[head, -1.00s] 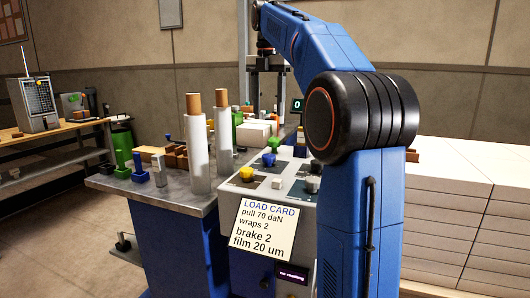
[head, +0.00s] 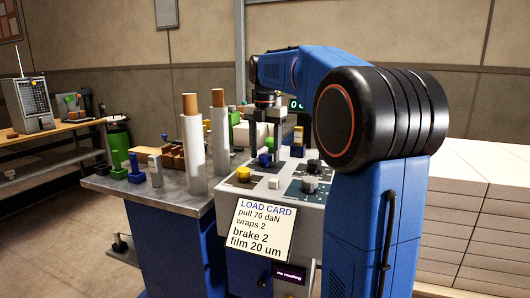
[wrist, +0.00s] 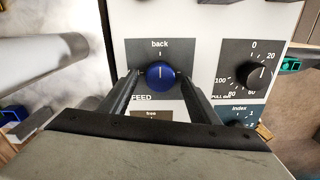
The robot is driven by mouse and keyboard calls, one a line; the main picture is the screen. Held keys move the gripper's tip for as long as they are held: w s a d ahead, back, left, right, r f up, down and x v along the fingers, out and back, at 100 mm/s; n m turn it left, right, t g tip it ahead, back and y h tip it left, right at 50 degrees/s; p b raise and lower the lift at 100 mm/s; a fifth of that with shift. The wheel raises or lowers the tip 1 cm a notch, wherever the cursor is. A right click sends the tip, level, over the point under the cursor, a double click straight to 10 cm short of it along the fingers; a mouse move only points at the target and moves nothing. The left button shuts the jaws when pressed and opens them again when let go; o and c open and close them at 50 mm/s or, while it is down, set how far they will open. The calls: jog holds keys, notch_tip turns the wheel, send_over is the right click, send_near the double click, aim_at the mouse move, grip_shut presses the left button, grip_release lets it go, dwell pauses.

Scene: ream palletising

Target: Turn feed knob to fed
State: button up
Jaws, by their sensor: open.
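The blue feed knob (wrist: 160,74) sits on a dark plate marked "back" above and "FEED" below. A pale line on the knob points up toward "back". In the head view the blue knob (head: 265,160) shows partly, on top of the grey panel (head: 240,200). My gripper (wrist: 160,78) is open, with one finger on the left and one on the right of the knob. I cannot tell whether either finger touches it. The "fed" mark cannot be seen in the wrist view.
A black pull dial (wrist: 259,74) is right of the feed knob, with an index plate (wrist: 240,113) below it. A white upright roll (wrist: 40,55) stands to the left. A yellow knob (head: 243,174) and a load card (head: 262,230) are at the panel's front.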

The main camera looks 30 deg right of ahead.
jog(key=shift+f, duration=0.1)
jog(key=shift+c, duration=0.7)
jog(key=c, duration=0.9)
